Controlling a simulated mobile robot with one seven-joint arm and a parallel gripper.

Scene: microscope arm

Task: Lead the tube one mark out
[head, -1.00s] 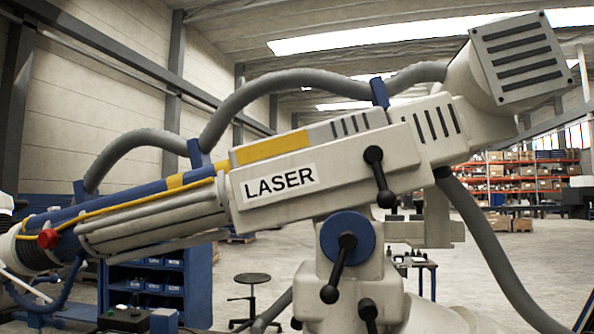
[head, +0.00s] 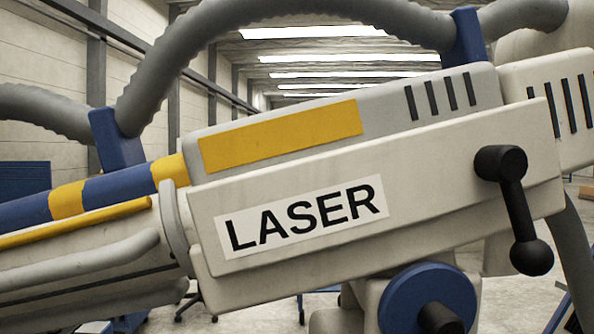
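A blue tube (head: 112,186) slopes up to the right into the front of the white housing (head: 420,190) marked LASER. One yellow band (head: 67,200) circles the tube at the left. A second yellow band (head: 168,172) sits right against the housing's front end. A black lever with a ball end (head: 514,205) is on the housing's right side and hangs down. Below the housing is a blue round knob (head: 405,303) with a black handle, cut by the bottom edge. The tube's far left end is out of view. My gripper is not in view.
A thick grey ribbed hose (head: 172,75) arches over the housing, held by blue clips (head: 117,140). Grey-white rods (head: 75,265) and a yellow line (head: 75,222) run below the tube. Open hall floor shows behind.

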